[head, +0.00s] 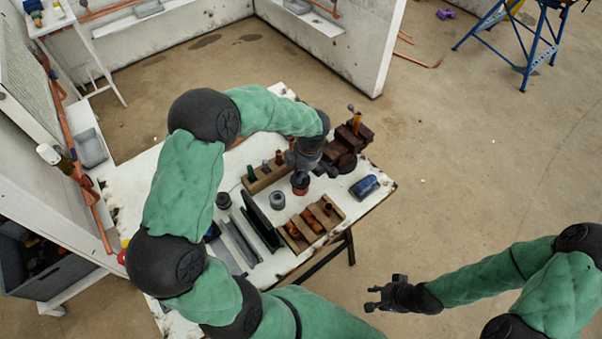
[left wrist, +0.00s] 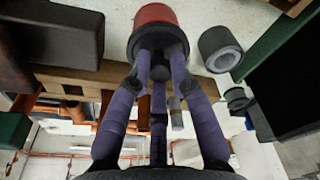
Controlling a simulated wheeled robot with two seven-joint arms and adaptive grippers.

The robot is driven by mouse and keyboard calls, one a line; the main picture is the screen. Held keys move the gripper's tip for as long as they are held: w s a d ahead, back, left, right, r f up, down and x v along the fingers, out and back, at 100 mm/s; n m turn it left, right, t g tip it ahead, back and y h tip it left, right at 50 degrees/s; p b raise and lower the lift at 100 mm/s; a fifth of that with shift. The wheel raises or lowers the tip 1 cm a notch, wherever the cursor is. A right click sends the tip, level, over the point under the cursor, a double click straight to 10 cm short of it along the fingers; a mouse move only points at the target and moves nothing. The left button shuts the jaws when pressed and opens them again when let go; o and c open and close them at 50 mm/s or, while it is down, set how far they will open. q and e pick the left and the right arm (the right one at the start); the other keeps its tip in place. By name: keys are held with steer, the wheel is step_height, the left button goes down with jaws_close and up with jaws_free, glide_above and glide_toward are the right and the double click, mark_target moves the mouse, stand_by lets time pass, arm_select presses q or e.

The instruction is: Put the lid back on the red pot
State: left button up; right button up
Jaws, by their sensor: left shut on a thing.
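The red pot (head: 300,190) stands on the white workbench, and its red side (left wrist: 154,14) is at the top of the left wrist view. A dark round lid (head: 300,179) is at the pot's mouth. My left gripper (head: 301,168) is above the pot, and its purple-grey fingers (left wrist: 160,57) are closed in on the lid's dark knob. The lid looks in line with the pot, but the fingers partly hide it. I cannot tell whether it is fully seated. My right gripper (head: 372,297) is open and empty, off the bench's front right edge.
A grey cylinder (head: 277,200) stands just left of the pot. A wooden rack (head: 313,223) with copper fittings is in front, a wooden block (head: 266,177) behind. A brown vise (head: 350,143) and a blue object (head: 365,187) are to the right.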

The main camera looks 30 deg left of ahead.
arm_select(q)
steer(key=shift+f+b, duration=0.15)
steer(key=shift+b, duration=0.65)
stand_by(1.4)
steer(key=o, duration=1.4)
steer(key=shift+r+p, duration=1.65)
steer(key=shift+r, duration=1.9)
jaws_close()
